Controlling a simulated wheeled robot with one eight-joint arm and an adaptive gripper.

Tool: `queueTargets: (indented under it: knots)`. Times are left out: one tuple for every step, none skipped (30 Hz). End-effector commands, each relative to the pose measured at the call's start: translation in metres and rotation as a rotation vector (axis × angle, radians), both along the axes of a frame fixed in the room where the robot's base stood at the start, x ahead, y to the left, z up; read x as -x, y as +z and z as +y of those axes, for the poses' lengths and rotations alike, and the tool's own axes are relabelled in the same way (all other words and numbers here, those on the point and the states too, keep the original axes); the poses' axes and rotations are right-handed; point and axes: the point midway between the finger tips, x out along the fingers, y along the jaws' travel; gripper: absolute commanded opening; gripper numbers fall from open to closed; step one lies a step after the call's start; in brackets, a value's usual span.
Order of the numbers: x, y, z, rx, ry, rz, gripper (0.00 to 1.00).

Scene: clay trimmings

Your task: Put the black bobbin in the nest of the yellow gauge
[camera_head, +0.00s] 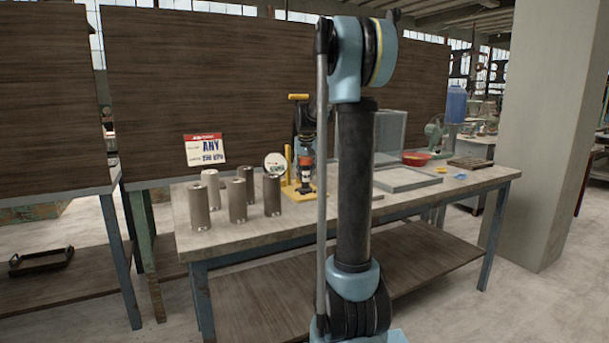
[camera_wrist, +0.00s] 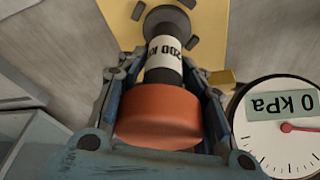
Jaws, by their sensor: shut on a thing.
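The black bobbin (camera_wrist: 160,72) has a white label and a broad orange-red end piece (camera_wrist: 160,117). My gripper (camera_wrist: 163,85) is shut on it, with one finger on each side. The yellow gauge (camera_wrist: 112,20) lies beyond the bobbin in the wrist view, with several dark tabs around the bobbin's far end. I cannot tell whether that end touches the gauge or hangs just above it. In the head view, the bobbin (camera_head: 305,181) appears upright over the yellow gauge (camera_head: 288,191), below my gripper (camera_head: 305,153). My arm partly covers the gauge's right side there.
A round dial (camera_wrist: 283,135) reading 0 kPa stands close beside my gripper. Several grey-brown cylinders (camera_head: 237,201) stand on the table (camera_head: 330,212) to the left. A flat grey tray (camera_head: 407,181), a clear box (camera_head: 391,133) and a red bowl (camera_head: 416,159) are to the right.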

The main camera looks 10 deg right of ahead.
Motion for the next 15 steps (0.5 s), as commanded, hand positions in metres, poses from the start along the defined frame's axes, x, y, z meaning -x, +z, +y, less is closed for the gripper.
queueTargets:
  knots:
    - [-0.0001,0.0001,0.0,0.0,0.0,0.0,0.05]
    - [0.0,0.0001,0.0,0.0,0.0,0.0,0.05]
    - [0.0,-0.0003,0.0001,0.0,0.0,0.0,0.05]
    - [-0.0001,-0.001,0.0001,0.0,0.0,0.0,0.05]
    - [-0.0001,-0.0015,0.0001,0.0,0.0,0.0,0.37]
    - [-0.0001,-0.0012,0.0001,0.0,0.0,0.0,0.46]
    - [0.0,-0.0013,0.0001,0.0,0.0,0.0,0.53]
    - [-0.0001,-0.0012,0.0001,0.0,0.0,0.0,0.6]
    - [-0.0001,-0.0011,0.0001,0.0,0.0,0.0,0.66]
    - [-0.0001,-0.0011,0.0001,0.0,0.0,0.0,0.66]
    - [-0.0001,-0.0011,0.0002,0.0,0.0,0.0,0.66]
    - [0.0,-0.0012,0.0001,0.0,0.0,0.0,0.66]
    - [-0.0001,-0.001,0.0002,0.0,0.0,0.0,0.66]
    - [0.0,-0.0011,0.0002,0.0,0.0,0.0,0.66]
    - [-0.0001,-0.001,0.0002,0.0,0.0,0.0,0.66]
